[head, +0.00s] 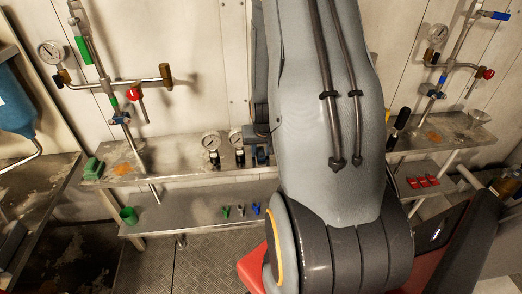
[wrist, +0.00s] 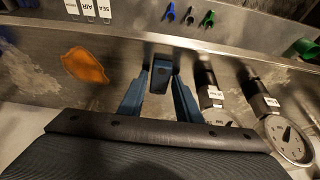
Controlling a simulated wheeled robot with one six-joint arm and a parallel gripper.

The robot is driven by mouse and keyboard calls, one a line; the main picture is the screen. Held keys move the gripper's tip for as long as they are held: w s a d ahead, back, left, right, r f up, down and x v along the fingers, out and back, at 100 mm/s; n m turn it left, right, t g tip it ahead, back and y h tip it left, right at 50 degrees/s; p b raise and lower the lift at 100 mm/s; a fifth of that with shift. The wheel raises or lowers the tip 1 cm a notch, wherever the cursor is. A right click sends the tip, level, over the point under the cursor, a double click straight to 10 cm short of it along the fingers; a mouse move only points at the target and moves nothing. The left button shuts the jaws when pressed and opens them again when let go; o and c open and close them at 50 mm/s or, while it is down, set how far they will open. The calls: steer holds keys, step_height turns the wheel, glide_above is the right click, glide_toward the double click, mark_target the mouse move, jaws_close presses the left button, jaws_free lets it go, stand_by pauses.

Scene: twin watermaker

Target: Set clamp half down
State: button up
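My gripper (wrist: 161,78) reaches over the steel shelf in the wrist view, with a blue finger on each side. In the head view my gripper (head: 262,155) shows as small blue parts at the shelf, beside my large grey arm link. The clamp half cannot be made out separately there.
Two gauges (head: 211,141) (head: 236,139) stand left of my gripper in the head view. An orange stain (wrist: 85,65) marks the steel shelf (wrist: 120,48). Small coloured pieces (head: 241,210) lie on the lower shelf, with a green cup (head: 128,215) at its left. Red pieces (head: 423,181) lie at right.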

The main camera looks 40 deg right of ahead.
steer(key=shift+r, duration=0.1)
steer(key=b+v, duration=0.2)
steer(key=v, duration=0.9)
steer(key=s+a+r+n+g+y, duration=0.1)
steer(key=s+a+r+n, duration=0.1)
steer(key=a, duration=1)
steer(key=s+a+r+n+g+y, duration=0.1)
steer(key=s+a+n, duration=0.2)
steer(key=a, duration=0.9)
steer(key=shift+s+r+n+g, duration=0.3)
steer(key=shift+s+r+n, duration=0.1)
steer(key=shift+n, duration=0.3)
steer(key=shift+a, duration=0.1)
